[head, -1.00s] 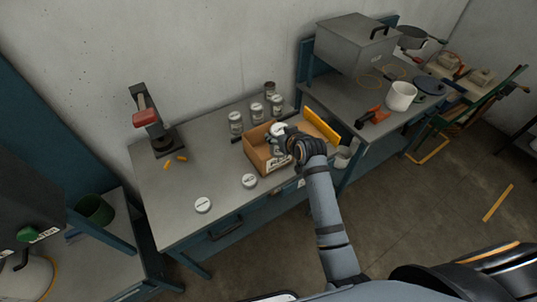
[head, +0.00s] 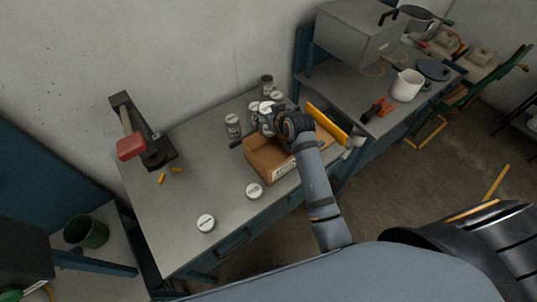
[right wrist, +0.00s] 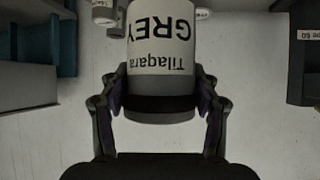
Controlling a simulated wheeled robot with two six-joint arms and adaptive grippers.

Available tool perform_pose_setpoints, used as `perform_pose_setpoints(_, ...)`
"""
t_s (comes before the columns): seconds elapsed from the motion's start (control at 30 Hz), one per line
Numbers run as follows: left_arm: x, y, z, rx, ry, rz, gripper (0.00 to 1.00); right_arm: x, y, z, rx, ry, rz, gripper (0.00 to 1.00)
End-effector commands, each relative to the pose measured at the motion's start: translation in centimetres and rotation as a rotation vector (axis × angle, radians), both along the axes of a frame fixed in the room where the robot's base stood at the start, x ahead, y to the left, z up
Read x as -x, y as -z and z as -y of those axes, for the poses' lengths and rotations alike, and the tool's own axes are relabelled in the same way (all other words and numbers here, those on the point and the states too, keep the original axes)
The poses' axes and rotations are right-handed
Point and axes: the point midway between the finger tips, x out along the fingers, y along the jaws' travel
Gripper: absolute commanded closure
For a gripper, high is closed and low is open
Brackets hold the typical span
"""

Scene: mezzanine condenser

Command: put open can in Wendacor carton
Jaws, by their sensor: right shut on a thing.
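My right gripper (head: 270,120) is shut on a can (right wrist: 162,60) with a pale label reading "Tilaqara GREY" and a dark band. In the head view the held can (head: 266,124) is over or just behind the far left part of an open brown carton (head: 262,160). The carton's front label is too small to read. Several other cans stand behind it, among them a white-topped can (head: 233,125) and a dark-topped can (head: 266,84). Whether the held can is open cannot be told. My left gripper is not in view.
The carton stands on a grey workbench (head: 190,200). The bench's front left is mostly clear.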

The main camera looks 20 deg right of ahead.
Motion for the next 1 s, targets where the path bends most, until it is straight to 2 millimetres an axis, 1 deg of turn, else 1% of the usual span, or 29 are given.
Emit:
perform_pose_setpoints(0.03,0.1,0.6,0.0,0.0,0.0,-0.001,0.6,0.0,0.7,0.0,0.0,0.0,0.001,0.91)
perform_pose_setpoints(0.23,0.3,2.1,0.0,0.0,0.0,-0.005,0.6,0.0,2.6,0.0,0.0,0.0,0.003,0.91)
perform_pose_setpoints(0.3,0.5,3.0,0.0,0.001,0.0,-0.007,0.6,0.0,3.8,0.0,0.0,0.0,0.002,0.91)
perform_pose_setpoints(0.43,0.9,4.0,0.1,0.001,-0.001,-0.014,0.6,0.0,5.1,0.0,0.0,0.0,0.003,0.91)
perform_pose_setpoints(0.5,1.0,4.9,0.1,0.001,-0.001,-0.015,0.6,0.0,6.4,0.0,0.0,0.0,0.002,0.91)
perform_pose_setpoints(0.53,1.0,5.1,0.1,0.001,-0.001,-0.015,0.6,0.0,6.6,0.0,0.0,0.0,0.003,0.91)
perform_pose_setpoints(0.67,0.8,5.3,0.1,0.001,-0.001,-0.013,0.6,0.0,7.0,0.0,0.0,0.0,0.003,0.91)
perform_pose_setpoints(0.77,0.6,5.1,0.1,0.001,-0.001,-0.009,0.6,0.0,7.0,0.0,0.0,0.0,0.003,0.91)
perform_pose_setpoints(0.8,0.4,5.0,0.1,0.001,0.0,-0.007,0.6,0.0,7.3,0.0,0.0,0.0,0.001,0.91)
perform_pose_setpoints(0.87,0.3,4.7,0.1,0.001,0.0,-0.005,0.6,0.0,8.2,0.0,0.001,-0.001,-0.003,0.91)
perform_pose_setpoints(1.0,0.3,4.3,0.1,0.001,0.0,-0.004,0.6,0.0,11.1,0.0,0.001,-0.001,-0.002,0.91)
